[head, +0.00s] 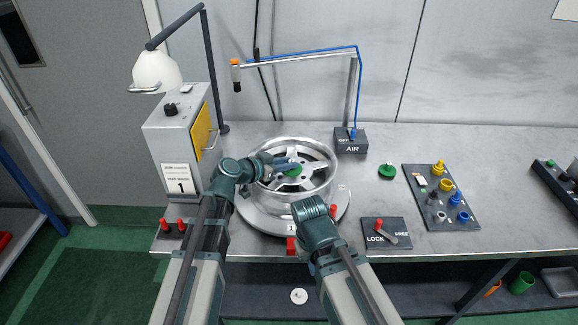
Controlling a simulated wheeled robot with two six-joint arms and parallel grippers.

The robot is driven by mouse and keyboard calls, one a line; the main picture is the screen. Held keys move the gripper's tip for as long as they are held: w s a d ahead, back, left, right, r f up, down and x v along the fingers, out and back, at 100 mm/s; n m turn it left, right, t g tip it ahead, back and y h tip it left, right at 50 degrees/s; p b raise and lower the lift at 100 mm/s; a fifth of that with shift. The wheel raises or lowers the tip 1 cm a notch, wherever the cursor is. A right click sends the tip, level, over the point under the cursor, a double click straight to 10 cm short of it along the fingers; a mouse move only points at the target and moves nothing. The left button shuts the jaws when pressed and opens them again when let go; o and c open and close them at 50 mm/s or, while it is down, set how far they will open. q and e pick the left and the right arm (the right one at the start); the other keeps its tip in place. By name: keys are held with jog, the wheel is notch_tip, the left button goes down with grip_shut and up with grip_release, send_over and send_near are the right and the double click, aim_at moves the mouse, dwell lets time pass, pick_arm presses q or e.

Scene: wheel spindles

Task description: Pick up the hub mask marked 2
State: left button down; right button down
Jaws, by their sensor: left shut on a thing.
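A green hub mask (293,171) is at the centre of the silver wheel (262,186), partly covered by my left gripper (289,166). My left gripper reaches over the wheel from the left and is shut on this mask. Its number cannot be read, and I cannot tell whether it touches the hub. Another green piece (387,170) lies on the bench right of the wheel; its marking is too small to read. My right arm is bent in front of the wheel, and its gripper (311,268) is mostly hidden behind the arm near the bench's front edge.
The wheel sits on a round plate with red handles. A LOCK/FREE lever panel (386,235) is at front right. A dark tray (428,186) holds several coloured plugs. A grey cabinet (180,140), a lamp (155,70) and an AIR stand (350,142) rise behind.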

notch_tip(320, 180, up, 10)
jog(key=p, duration=1)
